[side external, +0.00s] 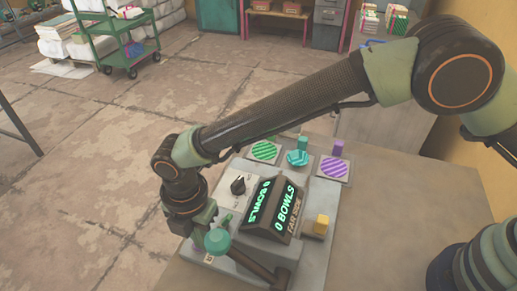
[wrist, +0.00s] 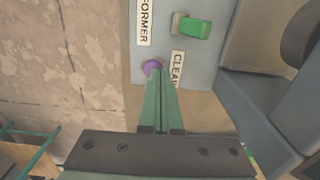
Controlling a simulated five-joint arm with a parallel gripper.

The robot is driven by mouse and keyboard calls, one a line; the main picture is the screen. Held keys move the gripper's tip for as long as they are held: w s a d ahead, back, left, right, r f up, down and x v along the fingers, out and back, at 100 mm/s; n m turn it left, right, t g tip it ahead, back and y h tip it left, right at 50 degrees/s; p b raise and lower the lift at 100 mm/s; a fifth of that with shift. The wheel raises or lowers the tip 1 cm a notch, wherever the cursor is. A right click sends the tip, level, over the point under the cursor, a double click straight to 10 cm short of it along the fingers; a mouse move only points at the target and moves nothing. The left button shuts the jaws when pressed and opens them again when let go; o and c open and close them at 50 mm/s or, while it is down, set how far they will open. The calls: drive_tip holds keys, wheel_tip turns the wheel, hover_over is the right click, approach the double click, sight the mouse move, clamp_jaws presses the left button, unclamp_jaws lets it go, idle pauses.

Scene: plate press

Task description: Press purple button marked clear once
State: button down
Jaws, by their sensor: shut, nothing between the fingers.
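The purple button (wrist: 152,66) shows in the wrist view as a small round cap on the grey panel, beside a white label (wrist: 177,69) that reads CLEA, its end cut off behind my fingers. My gripper (wrist: 158,80) is shut and empty, its green fingers together. Their tips lie right at the button's lower edge in the picture and cover part of it; whether they touch it I cannot tell. In the side external view I cannot make out the purple button; my arm hangs over the near left part of the panel.
A green switch (wrist: 193,27) sits near the button. The panel carries a black knob (side external: 238,186), a display (side external: 286,213) reading 0 BOWLS and a yellow block (side external: 321,224). Striped green (side external: 264,150), teal (side external: 297,158) and purple (side external: 333,167) discs lie behind.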

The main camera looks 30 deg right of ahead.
drive_tip(key=shift+s+d+f, duration=0.1)
drive_tip(key=shift+d+f, duration=0.05)
drive_tip(key=shift+f, duration=0.6)
drive_tip(key=shift+r, duration=0.1)
wheel_tip(320, 180, up, 15)
drive_tip(key=shift+a+r, duration=0.2)
idle(0.3)
